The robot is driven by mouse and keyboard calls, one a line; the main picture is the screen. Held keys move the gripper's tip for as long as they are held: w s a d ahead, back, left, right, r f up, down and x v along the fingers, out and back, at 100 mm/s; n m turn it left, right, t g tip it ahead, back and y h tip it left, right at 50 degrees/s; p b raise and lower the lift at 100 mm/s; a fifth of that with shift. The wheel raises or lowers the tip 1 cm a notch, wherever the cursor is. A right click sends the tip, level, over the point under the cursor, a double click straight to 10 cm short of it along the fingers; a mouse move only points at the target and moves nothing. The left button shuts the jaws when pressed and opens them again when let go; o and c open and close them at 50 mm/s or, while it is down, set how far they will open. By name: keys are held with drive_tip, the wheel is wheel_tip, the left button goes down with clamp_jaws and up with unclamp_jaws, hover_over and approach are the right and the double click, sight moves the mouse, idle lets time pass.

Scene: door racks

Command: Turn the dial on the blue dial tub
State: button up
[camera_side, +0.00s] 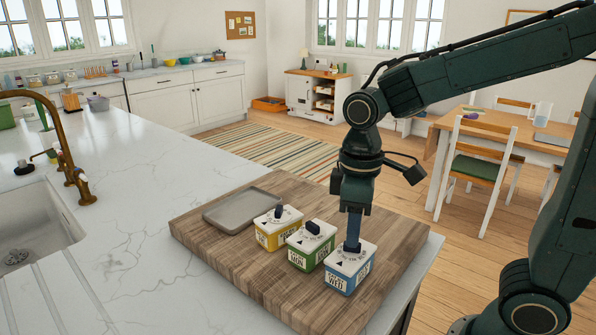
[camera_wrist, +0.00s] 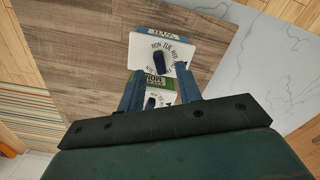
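The blue dial tub (camera_side: 349,268) stands at the right end of a row of three tubs on the wooden board, with a white top and a blue lower part with lettering. My gripper (camera_side: 352,245) points straight down over its top. My gripper (camera_wrist: 160,69) is open there. In the side view the fingers hide most of the dial, so I cannot tell how low they reach around it.
A green dial tub (camera_side: 311,246) stands close beside the blue one, and a yellow dial tub (camera_side: 278,228) beyond it. A grey tray (camera_side: 240,210) lies on the wooden board (camera_side: 225,245). The marble counter (camera_side: 130,235) is clear left of the board; the sink is farther left.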

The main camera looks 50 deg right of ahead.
wheel_tip(320, 180, up, 11)
idle(0.5)
drive_tip(key=c, duration=0.7)
drive_tip(key=shift+w, duration=0.1)
clamp_jaws()
drive_tip(key=w+d+f+m+g+y, duration=0.1)
drive_tip(key=w+d+f+m+y, duration=0.2)
drive_tip(key=d+m, duration=0.7)
drive_tip(key=shift+d+f+m+g+y, duration=0.2)
drive_tip(key=shift+f+m+g+y, duration=0.25)
drive_tip(key=shift+m, duration=3.55)
